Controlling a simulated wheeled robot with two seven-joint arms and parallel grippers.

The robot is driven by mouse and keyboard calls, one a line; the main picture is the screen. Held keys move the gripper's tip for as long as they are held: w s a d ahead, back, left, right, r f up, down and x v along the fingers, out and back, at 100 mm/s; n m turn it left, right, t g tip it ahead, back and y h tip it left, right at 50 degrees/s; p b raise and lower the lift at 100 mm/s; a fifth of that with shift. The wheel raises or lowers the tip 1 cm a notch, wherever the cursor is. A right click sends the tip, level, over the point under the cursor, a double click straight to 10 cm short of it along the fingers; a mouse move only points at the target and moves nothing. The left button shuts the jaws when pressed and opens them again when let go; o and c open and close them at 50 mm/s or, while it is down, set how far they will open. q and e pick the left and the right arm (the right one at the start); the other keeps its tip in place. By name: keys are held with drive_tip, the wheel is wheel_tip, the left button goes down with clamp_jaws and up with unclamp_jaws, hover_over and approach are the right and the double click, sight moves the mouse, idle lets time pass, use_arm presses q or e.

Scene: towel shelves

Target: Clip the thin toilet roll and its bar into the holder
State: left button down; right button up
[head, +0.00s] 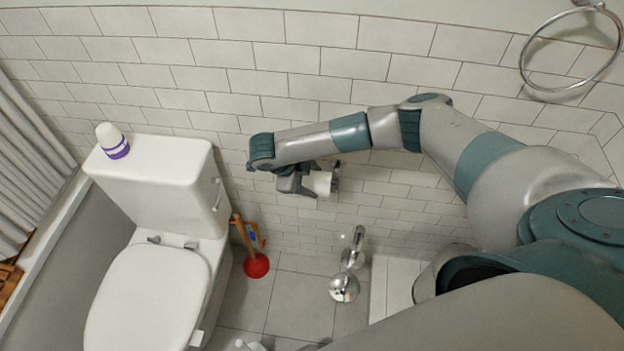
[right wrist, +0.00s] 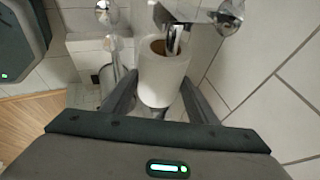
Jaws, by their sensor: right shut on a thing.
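The thin toilet roll (head: 322,183) is white and sits in my right gripper (head: 308,186), close to the tiled wall. In the right wrist view the roll (right wrist: 164,78) shows its brown core, with my right gripper's fingers (right wrist: 161,100) on both its sides. A shiny metal piece comes out of the core; I cannot tell bar from holder arm there. The chrome holder (head: 337,172) is on the wall at the roll's far end, and it also shows in the right wrist view (right wrist: 229,16). I cannot tell whether the bar is seated. My left gripper is not in view.
A white toilet (head: 150,290) stands at the left with a white and purple bottle (head: 112,141) on its tank. A red plunger (head: 256,265) and a shiny metal fixture (head: 344,288) are below the roll. A metal towel ring (head: 572,88) hangs at the upper right.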

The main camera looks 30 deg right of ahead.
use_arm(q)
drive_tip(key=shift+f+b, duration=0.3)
use_arm(e)
drive_tip(key=shift+f, duration=0.2)
drive_tip(key=o, duration=1.4)
drive_tip(key=shift+a+r, duration=0.1)
drive_tip(key=shift+a+r, duration=0.35)
drive_tip(key=shift+r, duration=0.2)
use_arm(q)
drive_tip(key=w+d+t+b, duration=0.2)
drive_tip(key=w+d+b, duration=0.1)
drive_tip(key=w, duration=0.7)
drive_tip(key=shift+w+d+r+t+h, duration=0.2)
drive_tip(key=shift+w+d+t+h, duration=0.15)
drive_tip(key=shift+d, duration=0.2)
use_arm(e)
drive_tip(key=shift+v, duration=7.95)
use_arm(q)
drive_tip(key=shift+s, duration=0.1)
use_arm(e)
drive_tip(key=shift+s+f, duration=0.1)
